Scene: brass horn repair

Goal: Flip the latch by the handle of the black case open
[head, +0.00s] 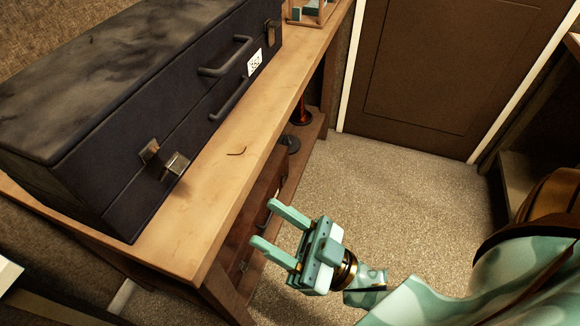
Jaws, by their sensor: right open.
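The black case (110,90) lies shut on the wooden bench at the upper left, its front facing right. Its near latch has a metal plate (149,151) on the upper part and a metal flap (176,164) lower down, which looks swung out from the front. The far latch (271,32), beyond the handles, looks flat against the front. Two dark handles sit between the latches, an upper one (226,57) and a lower one (229,97). My right gripper (264,222) is open and empty, off the bench's front edge, apart from the case. My left gripper is out of view.
The wooden bench (215,165) has a narrow bare strip before the case, with a small dark curved mark or wire (237,152). A lower shelf (306,140) holds small items. Carpeted floor (400,200) is open to the right. A brown door (450,70) stands behind.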

